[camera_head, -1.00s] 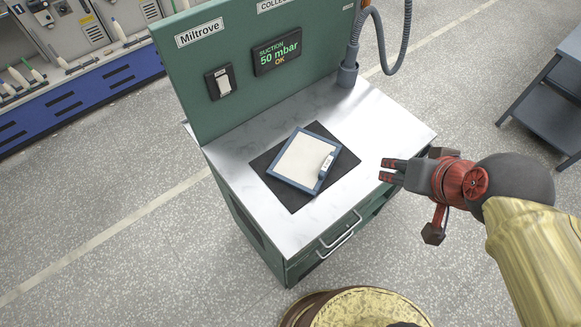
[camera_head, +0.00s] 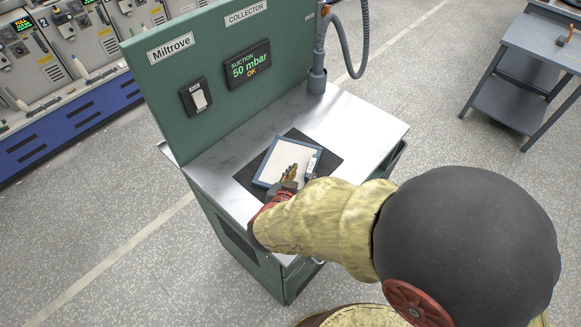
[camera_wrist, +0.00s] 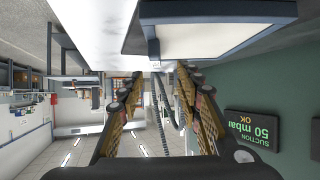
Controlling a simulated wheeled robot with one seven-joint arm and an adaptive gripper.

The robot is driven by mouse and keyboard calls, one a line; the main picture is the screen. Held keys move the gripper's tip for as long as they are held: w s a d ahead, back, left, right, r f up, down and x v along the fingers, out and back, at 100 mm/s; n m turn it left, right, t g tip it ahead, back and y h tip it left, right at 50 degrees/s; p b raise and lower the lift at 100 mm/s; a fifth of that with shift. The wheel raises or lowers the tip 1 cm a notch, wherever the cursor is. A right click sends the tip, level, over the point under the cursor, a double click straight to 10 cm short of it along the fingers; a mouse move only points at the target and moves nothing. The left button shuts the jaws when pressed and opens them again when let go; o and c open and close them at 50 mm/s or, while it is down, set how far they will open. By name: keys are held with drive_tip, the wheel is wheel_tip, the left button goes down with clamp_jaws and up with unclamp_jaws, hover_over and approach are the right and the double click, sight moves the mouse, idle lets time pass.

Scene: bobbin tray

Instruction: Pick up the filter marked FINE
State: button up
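The filter (camera_head: 272,164) is a flat square panel with a blue frame and a pale face. It lies on a black mat (camera_head: 330,160) on the collector's top. A small white label sits on its right side, but I cannot read a FINE mark. In the wrist view the filter (camera_wrist: 220,38) fills the upper middle, with its frame edge just beyond the fingertips. My gripper (camera_head: 289,172) appears over the filter in the head view. In the wrist view my gripper (camera_wrist: 160,76) has its two fingers apart, with nothing seen held between them. My arm hides the front part of the filter.
The green collector panel (camera_head: 215,75) rises behind the metal top (camera_head: 365,118), with a switch (camera_head: 196,98) and a display reading 50 mbar OK (camera_head: 249,66). A grey hose (camera_head: 322,50) stands at the back right. A grey cart (camera_head: 520,90) is farther right.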

sight(311, 167)
drive_tip(key=b+x, duration=0.1)
drive_tip(key=x, duration=0.1)
drive_tip(key=b+x, duration=0.1)
drive_tip(key=x, duration=0.1)
drive_tip(key=b+x, duration=0.1)
drive_tip(key=x, duration=0.1)
drive_tip(key=shift+s+d+f, duration=0.1)
drive_tip(key=shift+d+f, duration=0.15)
drive_tip(key=shift+d, duration=0.15)
drive_tip(key=shift+w+d+f+b, duration=0.1)
drive_tip(key=shift+w+f+b, duration=0.05)
drive_tip(key=shift+w+b, duration=0.3)
drive_tip(key=shift+w, duration=0.1)
clamp_jaws()
